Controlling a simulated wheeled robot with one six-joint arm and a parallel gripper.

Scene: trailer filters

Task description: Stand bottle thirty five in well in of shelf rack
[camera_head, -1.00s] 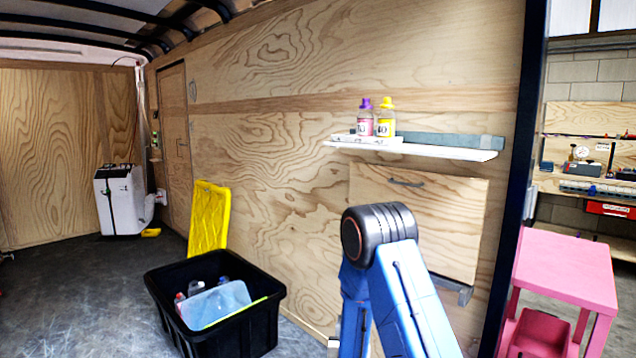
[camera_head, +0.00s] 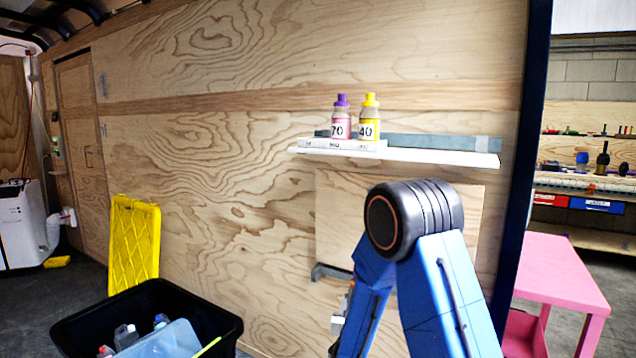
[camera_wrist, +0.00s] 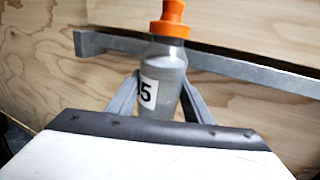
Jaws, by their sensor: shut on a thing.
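My gripper (camera_wrist: 162,100) is shut on a clear bottle (camera_wrist: 166,78) with an orange cap in the wrist view. Its white label shows a 5; the rest of the label is turned out of sight. The bottle looks roughly upright. In the head view the gripper and this bottle are hidden, and only my blue arm shows. The white rack (camera_head: 340,145) sits on the wall shelf (camera_head: 440,157). In it stand a purple-capped bottle (camera_head: 341,122) labelled 70 and a yellow-capped bottle (camera_head: 369,122) labelled 40. The rack's wells are too small to make out.
A grey bar (camera_wrist: 230,66) crosses the plywood wall behind the held bottle. A black crate (camera_head: 225,330) with bottles and a yellow lid (camera_head: 134,240) stand at lower left. A pink table (camera_head: 560,270) is at right. The shelf right of the rack looks mostly clear.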

